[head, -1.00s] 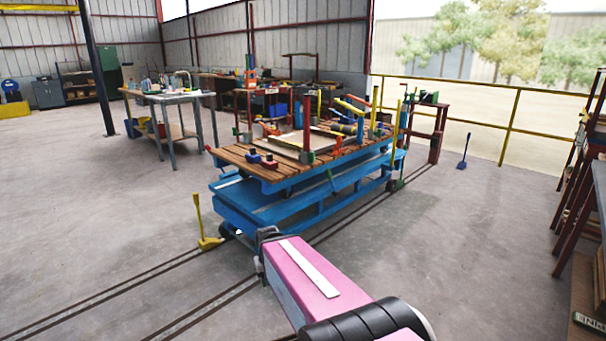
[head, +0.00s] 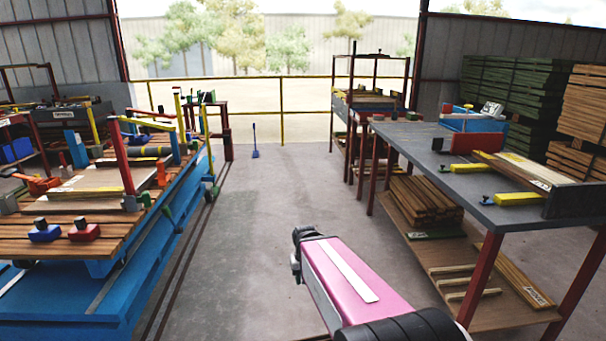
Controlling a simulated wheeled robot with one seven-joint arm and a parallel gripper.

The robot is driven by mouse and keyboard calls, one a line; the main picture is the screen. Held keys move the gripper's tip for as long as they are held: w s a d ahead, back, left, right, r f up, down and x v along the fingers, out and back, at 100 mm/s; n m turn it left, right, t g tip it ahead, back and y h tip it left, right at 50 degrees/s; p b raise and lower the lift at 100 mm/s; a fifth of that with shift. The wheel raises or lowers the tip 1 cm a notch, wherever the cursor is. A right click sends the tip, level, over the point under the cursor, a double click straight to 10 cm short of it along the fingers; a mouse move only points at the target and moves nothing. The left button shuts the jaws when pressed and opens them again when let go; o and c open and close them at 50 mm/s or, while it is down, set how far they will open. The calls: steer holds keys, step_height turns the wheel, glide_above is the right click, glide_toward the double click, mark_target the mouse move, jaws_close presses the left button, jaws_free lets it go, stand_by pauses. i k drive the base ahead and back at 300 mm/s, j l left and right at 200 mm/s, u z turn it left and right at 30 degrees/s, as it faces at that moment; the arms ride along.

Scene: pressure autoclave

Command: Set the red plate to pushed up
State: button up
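I cannot tell for sure that this is the red plate of the task. A red upright bar (head: 121,156) and a small red block with a dark knob (head: 84,229) are on the slatted blue cart at left. My pink arm reaches in from the bottom, over the floor between cart and table.
The grey table (head: 420,150) carries yellow clamps (head: 517,198) and a plank in a dark holder. Its lower shelf holds timber (head: 424,200). The blue cart (head: 150,262) stands on floor rails at left. The aisle (head: 275,190) between them is mostly clear, back to a yellow railing.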

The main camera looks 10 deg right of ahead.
mark_target(490, 143)
steer(key=i+z, duration=0.1)
steer(key=z, duration=0.3)
steer(key=i+j+z, duration=0.1)
steer(key=z, duration=0.3)
steer(key=i+j+z, duration=0.1)
steer(key=z, duration=0.3)
steer(key=j+z, duration=0.25)
steer(key=z, duration=0.15)
steer(key=i+j+z, duration=0.1)
steer(key=z, duration=0.3)
